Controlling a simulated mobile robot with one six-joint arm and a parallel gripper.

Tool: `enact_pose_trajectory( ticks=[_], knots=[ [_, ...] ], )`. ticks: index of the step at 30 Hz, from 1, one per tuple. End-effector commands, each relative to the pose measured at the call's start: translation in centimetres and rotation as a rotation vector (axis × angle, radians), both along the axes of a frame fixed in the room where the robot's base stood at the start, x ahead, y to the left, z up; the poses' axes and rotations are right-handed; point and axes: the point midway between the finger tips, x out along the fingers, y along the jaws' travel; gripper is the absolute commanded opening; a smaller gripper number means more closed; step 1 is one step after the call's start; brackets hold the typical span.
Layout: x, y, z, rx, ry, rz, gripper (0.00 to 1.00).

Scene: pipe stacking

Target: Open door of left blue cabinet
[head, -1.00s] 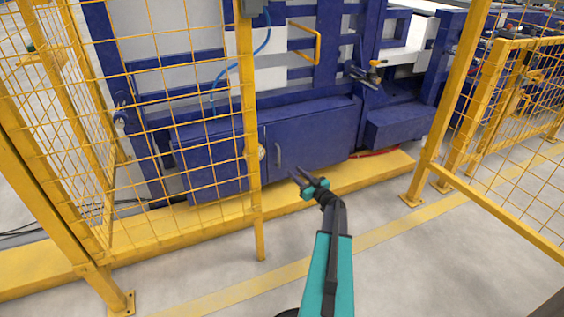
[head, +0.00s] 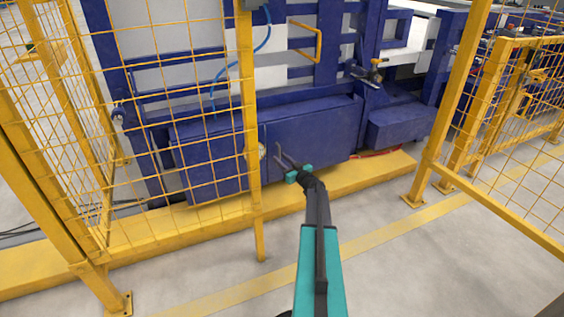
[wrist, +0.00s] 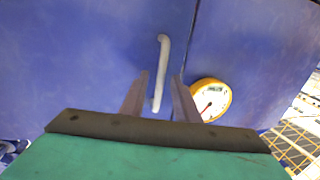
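The blue cabinet (head: 315,132) is a low, wide box at the foot of the blue machine. Its door seam and a grey bar handle show in the wrist view, where the handle (wrist: 160,72) stands upright on the blue door panel (wrist: 85,55). My gripper (head: 279,153) is at the cabinet front, close to the handle. In the wrist view my gripper (wrist: 160,80) is open, and the lower part of the handle lies between its two fingers in the picture. I cannot tell how much depth separates them. In the head view the fingers largely cover the handle.
A round yellow-rimmed gauge (wrist: 210,99) sits just right of the seam in the wrist view. A yellow fence post (head: 250,130) stands left of my gripper, with yellow mesh (head: 190,100) beyond it. A yellow floor beam (head: 350,178) runs below the cabinet.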

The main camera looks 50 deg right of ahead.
Motion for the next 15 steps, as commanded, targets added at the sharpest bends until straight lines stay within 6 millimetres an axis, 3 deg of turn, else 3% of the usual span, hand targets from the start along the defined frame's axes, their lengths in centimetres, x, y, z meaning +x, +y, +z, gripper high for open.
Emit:
enact_pose_trajectory(
  ticks=[9, 15],
  knots=[
    [0.14, -0.05, 0.01, 0.000, 0.000, 0.000, 0.28],
    [0.11, -0.06, 0.00, 0.000, 0.000, 0.000, 0.00]
  ],
)
